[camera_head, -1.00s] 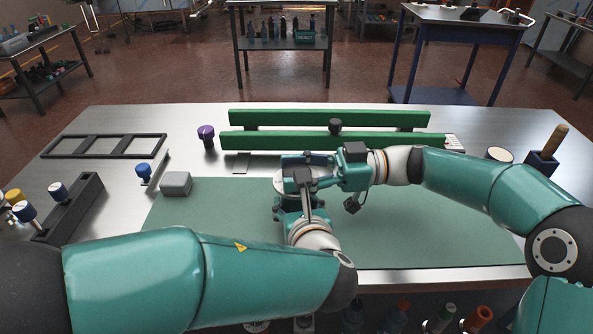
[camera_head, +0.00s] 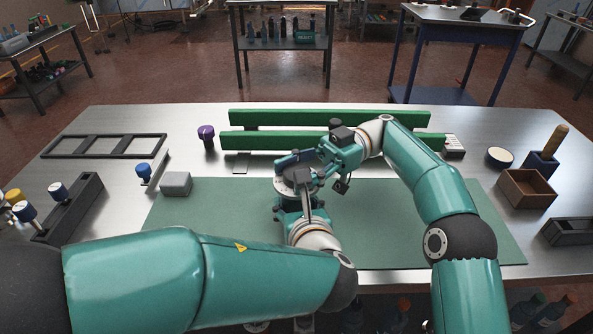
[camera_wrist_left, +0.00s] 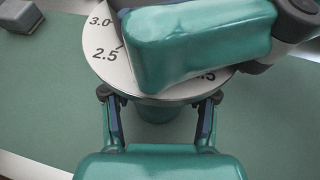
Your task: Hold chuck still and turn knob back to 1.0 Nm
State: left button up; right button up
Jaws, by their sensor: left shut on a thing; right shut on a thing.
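A round pale dial plate (camera_wrist_left: 105,62) with printed numbers, "3.0" and "2.5" readable, tops a green body, the chuck (camera_wrist_left: 155,112). In the head view the plate (camera_head: 283,187) stands over the mat's far half. My left gripper (camera_wrist_left: 160,96) has a finger on each side of the chuck just under the plate and is shut on it; it also shows in the head view (camera_head: 303,184). My right gripper (camera_head: 318,164) is above the plate, shut on the knob, tilted toward the lower left. The knob is hidden by this gripper, as are part of the scale and any pointer.
A green mat (camera_head: 400,235) lies around the chuck. Green rails (camera_head: 390,141) run behind it. A grey block (camera_head: 176,183) lies left; a wooden box (camera_head: 527,190) and a dark blue holder (camera_head: 541,165) stand right. The mat's right part is clear.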

dwell(0.3)
jog(key=o, duration=1.2)
jog(key=shift+r+m+t, duration=0.1)
jog(key=shift+m+t, duration=0.3)
jog(key=shift+t, duration=0.2)
